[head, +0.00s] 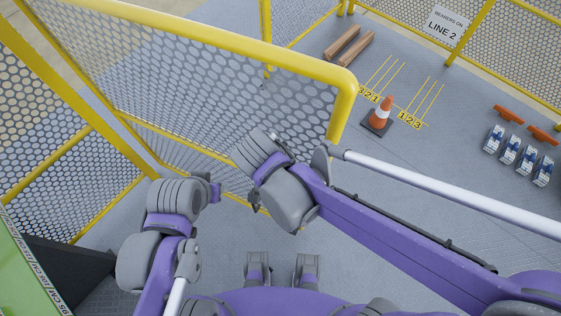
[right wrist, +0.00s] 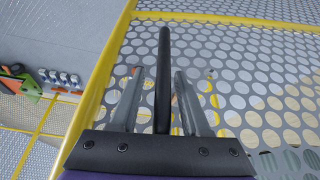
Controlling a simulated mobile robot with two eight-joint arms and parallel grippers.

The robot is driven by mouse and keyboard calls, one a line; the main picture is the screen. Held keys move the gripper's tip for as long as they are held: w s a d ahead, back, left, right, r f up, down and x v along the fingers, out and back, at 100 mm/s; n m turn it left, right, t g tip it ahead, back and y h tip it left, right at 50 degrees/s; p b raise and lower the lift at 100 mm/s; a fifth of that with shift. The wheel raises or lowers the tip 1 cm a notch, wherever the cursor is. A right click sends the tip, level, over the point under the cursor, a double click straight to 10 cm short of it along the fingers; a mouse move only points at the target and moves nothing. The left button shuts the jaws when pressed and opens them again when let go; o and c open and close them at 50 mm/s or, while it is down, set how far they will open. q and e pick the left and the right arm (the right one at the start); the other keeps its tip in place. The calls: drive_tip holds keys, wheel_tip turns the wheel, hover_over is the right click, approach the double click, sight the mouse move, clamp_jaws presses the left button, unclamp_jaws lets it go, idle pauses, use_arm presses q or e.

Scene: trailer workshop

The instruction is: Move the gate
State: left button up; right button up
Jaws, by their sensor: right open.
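The gate (head: 220,85) is a yellow-framed panel of perforated mesh, standing in front of me in the head view. Its yellow frame and mesh (right wrist: 235,75) also fill much of the right wrist view. A black bar (right wrist: 164,45), which looks like the gate's handle, runs lengthwise between the fingers of my right gripper (right wrist: 159,72). That gripper is open, with a gap visible on each side of the bar; contact cannot be told. In the head view my right arm hides its fingers. My left gripper (head: 215,190) is low beside the gate, its fingers unclear.
Yellow mesh fencing (head: 65,150) stands at the left. An orange cone (head: 380,115), wooden beams (head: 349,44) and several blue-and-white bearing blocks (head: 510,150) lie on the grey floor beyond. A green cabinet (head: 25,275) is at the lower left.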

use_arm(q)
drive_tip(key=shift+w+r+p, duration=0.2)
drive_tip(key=shift+r+p, duration=0.55)
drive_tip(key=shift+r, duration=0.1)
use_arm(e)
drive_tip(key=v, duration=1)
drive_tip(key=shift+r, duration=0.4)
use_arm(q)
drive_tip(key=shift+c, duration=0.3)
use_arm(e)
drive_tip(key=shift+a, duration=0.1)
